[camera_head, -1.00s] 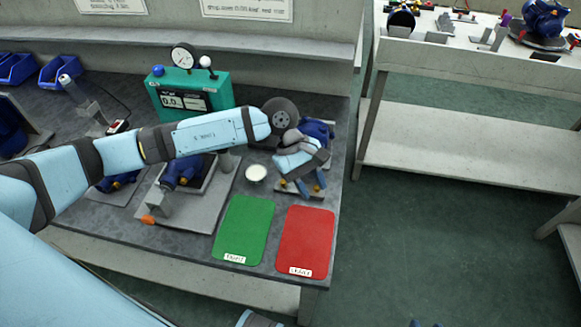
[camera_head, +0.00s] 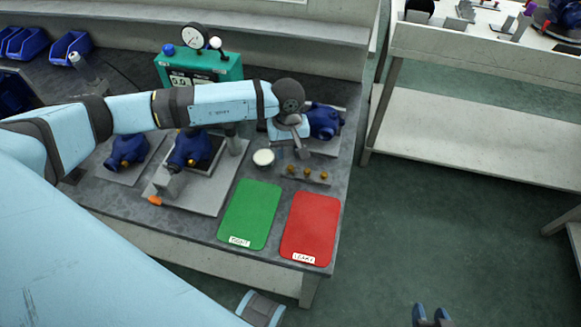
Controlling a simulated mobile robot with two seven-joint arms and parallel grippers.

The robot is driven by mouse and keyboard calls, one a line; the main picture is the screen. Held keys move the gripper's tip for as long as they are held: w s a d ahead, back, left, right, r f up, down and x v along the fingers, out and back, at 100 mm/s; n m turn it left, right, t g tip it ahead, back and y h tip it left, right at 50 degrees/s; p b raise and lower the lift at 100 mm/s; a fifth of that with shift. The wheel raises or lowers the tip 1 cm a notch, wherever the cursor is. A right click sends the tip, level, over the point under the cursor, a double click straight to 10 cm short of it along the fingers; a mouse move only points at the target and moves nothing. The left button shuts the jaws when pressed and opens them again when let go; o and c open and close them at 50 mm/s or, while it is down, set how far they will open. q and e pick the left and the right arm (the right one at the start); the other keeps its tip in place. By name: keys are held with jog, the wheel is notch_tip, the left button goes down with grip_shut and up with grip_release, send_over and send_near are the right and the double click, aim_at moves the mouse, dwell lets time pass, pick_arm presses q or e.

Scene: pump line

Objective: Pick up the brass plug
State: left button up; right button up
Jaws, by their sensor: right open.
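Several brass plugs stand in a row on a small grey holder (camera_head: 318,180) near the table's right edge; I make out a left plug (camera_head: 292,169), a middle plug (camera_head: 307,171) and a right plug (camera_head: 323,175). My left gripper (camera_head: 303,152) is just behind the row, beside a blue pump (camera_head: 324,121), apart from the plugs in the picture. Its fingers are largely hidden, so I cannot tell whether it is open or holds anything. My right gripper (camera_head: 432,314) is open and empty at the bottom edge, over the floor.
A green mat (camera_head: 250,213) and a red mat (camera_head: 311,228) lie in front of the holder. A white round dish (camera_head: 263,157) is left of it. A teal gauge box (camera_head: 205,72) and more blue pumps (camera_head: 190,148) stand left. The floor to the right is clear.

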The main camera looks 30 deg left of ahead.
aim_at(290, 166)
pick_arm(q)
jog(key=f, duration=0.3)
jog(key=d+f, duration=0.1)
jog(key=shift+s+f, duration=0.35)
jog(key=shift+a, duration=0.1)
grip_shut()
jog(key=shift+r, duration=0.1)
jog(key=shift+r, duration=0.25)
notch_tip(290, 166, up, 19)
jog(key=shift+r+p, duration=0.15)
jog(key=shift+p, duration=0.15)
